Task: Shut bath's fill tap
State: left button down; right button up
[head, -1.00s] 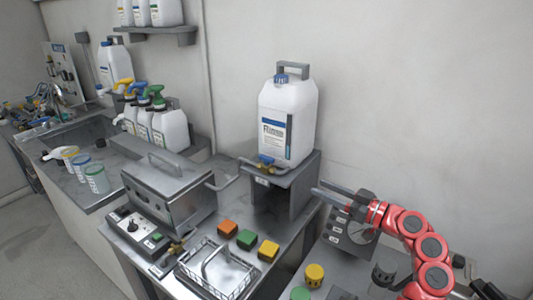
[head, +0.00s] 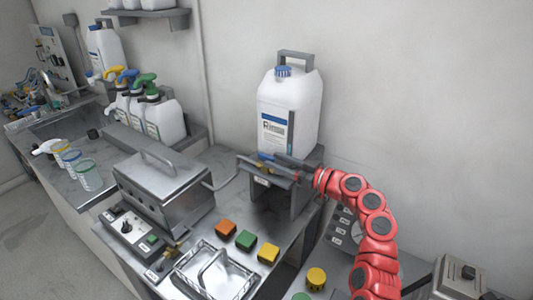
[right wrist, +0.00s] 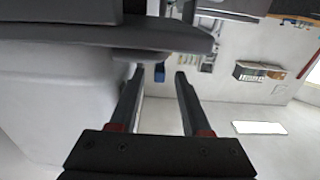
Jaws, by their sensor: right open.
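A white canister (head: 290,115) with a blue cap stands on a grey stand (head: 303,190) against the wall. At its lower front is a tap with a blue handle (head: 263,156), partly hidden by my right gripper. The metal bath (head: 165,190) with its closed, handled lid stands to the left of the stand. My right gripper (head: 274,162) reaches in from the right, its fingers at the tap. My left gripper is out of view.
A wire basket (head: 215,270) and orange, green and yellow blocks (head: 245,240) lie in front of the stand. The wall is close behind the canister.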

aim_at(274, 160)
jog(key=shift+x, duration=2.1)
grip_shut()
